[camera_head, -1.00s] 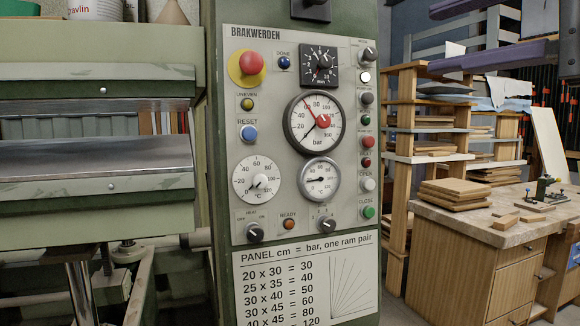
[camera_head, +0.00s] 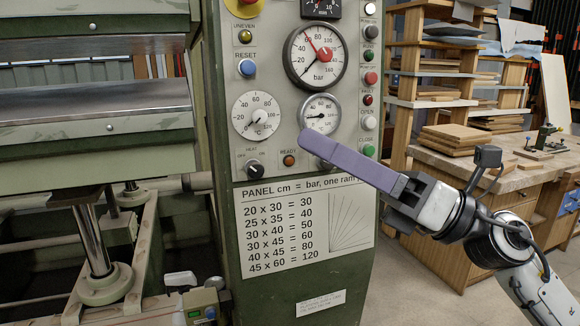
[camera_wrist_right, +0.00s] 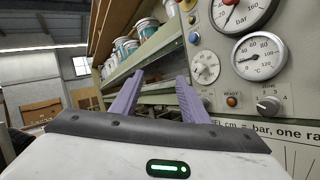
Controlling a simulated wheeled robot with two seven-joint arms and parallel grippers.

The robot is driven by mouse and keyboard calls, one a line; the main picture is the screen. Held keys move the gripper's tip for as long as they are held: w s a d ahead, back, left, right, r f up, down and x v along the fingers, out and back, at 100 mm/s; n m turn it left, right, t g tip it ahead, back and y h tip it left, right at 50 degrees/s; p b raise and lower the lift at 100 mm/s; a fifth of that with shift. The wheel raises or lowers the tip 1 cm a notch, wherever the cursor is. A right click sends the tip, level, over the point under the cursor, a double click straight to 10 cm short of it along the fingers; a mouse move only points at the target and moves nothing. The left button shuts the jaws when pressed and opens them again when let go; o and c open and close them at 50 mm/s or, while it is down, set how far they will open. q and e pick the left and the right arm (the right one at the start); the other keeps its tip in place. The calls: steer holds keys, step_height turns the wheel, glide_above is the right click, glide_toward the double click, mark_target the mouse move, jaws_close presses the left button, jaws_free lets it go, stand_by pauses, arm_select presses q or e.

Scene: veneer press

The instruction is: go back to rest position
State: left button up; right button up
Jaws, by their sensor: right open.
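My right gripper (camera_head: 308,140) reaches in from the right in the head view, in front of the lower part of the press's control panel (camera_head: 275,140). Its purple fingers point left and cover part of the selector knob at the panel's lower edge. In the right wrist view the two purple fingers (camera_wrist_right: 158,88) stand apart with nothing between them. I cannot tell from the pictures whether the fingertips touch the panel. My left gripper shows in neither view.
The green press (camera_head: 95,170) with its open platens stands at the left. A workbench (camera_head: 500,170) with stacked boards (camera_head: 460,138) and a wooden shelf rack (camera_head: 400,90) stand at the right. Bare floor (camera_head: 400,290) lies between panel and bench.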

steer(key=w+d+f+m+t+h, duration=0.1)
steer(key=d+f+m+t+h, duration=0.3)
steer(key=f+m, duration=0.6)
steer(key=w+d+f+m+t+h, duration=0.1)
steer(key=d+f+m+t+h, duration=0.15)
steer(key=f+m+h, duration=0.6)
steer(key=w+d+f+m+t+h, duration=0.2)
steer(key=d+f+m+t, duration=0.15)
steer(key=f+m, duration=0.95)
steer(key=s+d+f+m+g+h, duration=0.15)
steer(key=s+f+m, duration=0.3)
steer(key=f, duration=0.45)
steer(key=s+d+f+m+g+h, duration=0.1)
steer(key=s+f+m+g+h, duration=0.15)
steer(key=s+f, duration=0.45)
steer(key=s+f+m+g, duration=0.4)
steer(key=s+f+m, duration=0.1)
steer(key=s+f, duration=0.8)
steer(key=shift+s+a+f+g, duration=0.25)
steer(key=shift+f+g, duration=0.15)
steer(key=shift+f, duration=0.3)
steer(key=shift+w+h, duration=0.15)
steer(key=shift+h, duration=0.1)
steer(key=shift+c, duration=0.2)
